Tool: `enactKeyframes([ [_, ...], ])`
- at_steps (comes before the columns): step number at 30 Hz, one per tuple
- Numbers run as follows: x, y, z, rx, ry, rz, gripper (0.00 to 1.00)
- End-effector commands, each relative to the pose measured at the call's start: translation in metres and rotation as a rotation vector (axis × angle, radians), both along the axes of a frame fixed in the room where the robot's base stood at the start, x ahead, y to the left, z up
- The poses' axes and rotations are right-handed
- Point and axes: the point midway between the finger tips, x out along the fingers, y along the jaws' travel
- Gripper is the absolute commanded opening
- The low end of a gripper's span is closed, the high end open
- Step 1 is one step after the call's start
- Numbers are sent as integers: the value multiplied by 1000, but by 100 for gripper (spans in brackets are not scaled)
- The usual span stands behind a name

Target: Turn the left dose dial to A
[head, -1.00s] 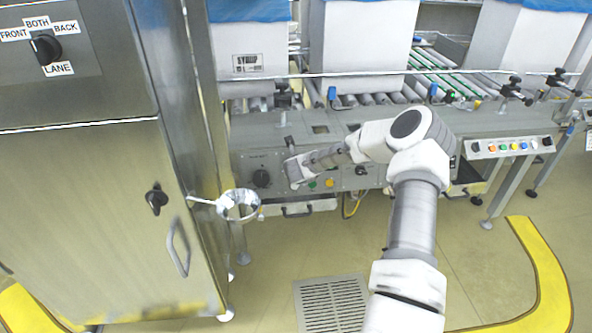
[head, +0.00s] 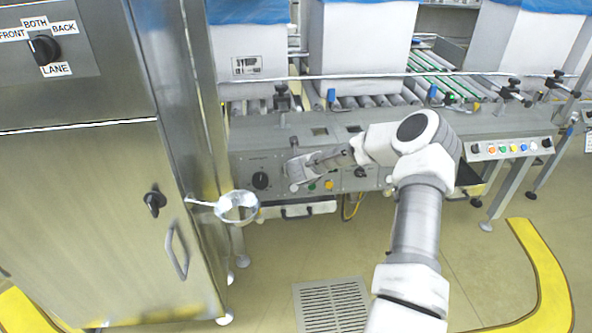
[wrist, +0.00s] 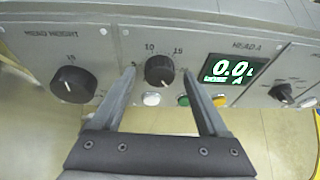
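My gripper (wrist: 158,74) is open and empty in front of the grey control panel (wrist: 120,40). Its two fingers stand on either side of a black round dial (wrist: 159,70) with the marks 10 and 15 above it; whether they touch it I cannot tell. In the head view, my gripper (head: 291,171) covers the middle dial.
A large black knob (wrist: 74,84) under HEAD HEIGHT sits left of my fingers. White (wrist: 151,99), green (wrist: 184,100) and yellow (wrist: 220,101) buttons lie low on the panel. A steel cabinet (head: 80,220) with a ring-shaped holder (head: 237,207) stands left of my arm.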

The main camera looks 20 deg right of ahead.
Motion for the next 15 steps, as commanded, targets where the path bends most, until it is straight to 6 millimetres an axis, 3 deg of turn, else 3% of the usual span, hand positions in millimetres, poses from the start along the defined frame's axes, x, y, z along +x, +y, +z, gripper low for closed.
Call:
enactKeyframes([
  [9, -2, 1, 1, -1, 1, 1, 78],
  [15, -16, 6, 16, -2, 2, 3, 78],
])
